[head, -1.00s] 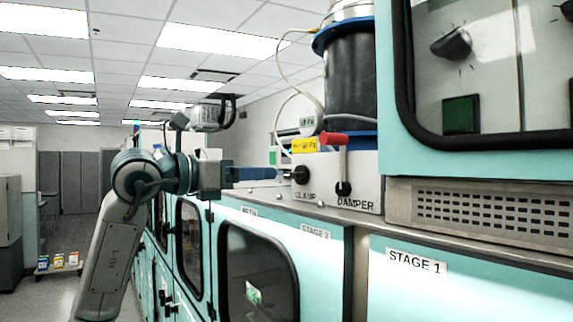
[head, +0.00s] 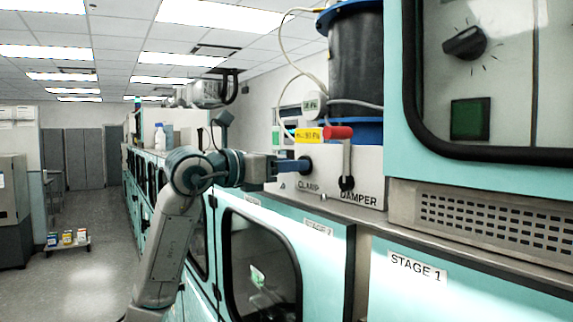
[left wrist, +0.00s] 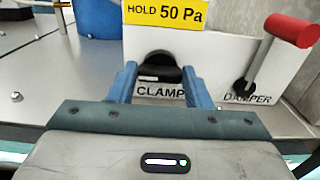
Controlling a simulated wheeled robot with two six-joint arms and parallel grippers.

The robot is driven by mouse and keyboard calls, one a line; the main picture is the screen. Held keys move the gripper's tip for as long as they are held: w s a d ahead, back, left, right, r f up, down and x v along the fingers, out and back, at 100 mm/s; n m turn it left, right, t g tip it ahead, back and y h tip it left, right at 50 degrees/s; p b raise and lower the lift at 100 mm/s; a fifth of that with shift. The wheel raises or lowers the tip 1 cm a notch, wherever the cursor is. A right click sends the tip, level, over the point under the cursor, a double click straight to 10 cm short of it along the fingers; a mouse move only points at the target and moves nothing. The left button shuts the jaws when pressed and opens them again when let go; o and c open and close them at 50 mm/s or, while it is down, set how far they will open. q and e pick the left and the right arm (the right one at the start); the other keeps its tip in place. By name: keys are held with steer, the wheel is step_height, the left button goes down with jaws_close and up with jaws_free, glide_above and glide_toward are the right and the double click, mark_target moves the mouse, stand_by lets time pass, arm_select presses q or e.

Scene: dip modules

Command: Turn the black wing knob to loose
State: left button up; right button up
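The black wing knob (left wrist: 157,70) sits on a white panel above the label CLAMP; its wing looks roughly horizontal in the left wrist view. In the head view it shows only as a dark edge (head: 308,159) at the tip of my left gripper (head: 300,166). In the left wrist view the blue fingers of my left gripper (left wrist: 159,77) stand apart, one on each side of the knob. They look open around it, and I cannot tell whether either touches it. My right gripper is not in view.
A red-handled DAMPER lever (head: 339,133) stands just right of the knob. A yellow HOLD 50 Pa label (left wrist: 166,14) is above it. A black cylinder with blue rims (head: 356,60) rises behind the panel. Teal cabinets (head: 330,265) run below.

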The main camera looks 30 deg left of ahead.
arm_select(q)
steer(key=c, duration=0.4)
steer(key=shift+r, duration=0.1)
steer(key=m+p, duration=0.1)
steer(key=m, duration=0.4)
steer(key=shift+d, duration=0.1)
steer(key=m, duration=0.6)
steer(key=shift+s+d+m+p, duration=0.1)
steer(key=shift+m+p, duration=0.2)
steer(key=shift+p, duration=0.1)
steer(key=m, duration=0.6)
steer(key=shift+f+p, duration=0.3)
steer(key=shift+p, duration=0.05)
steer(key=m, duration=0.6)
steer(key=shift+f, duration=0.2)
steer(key=shift+m, duration=0.3)
steer(key=shift+f, duration=0.1)
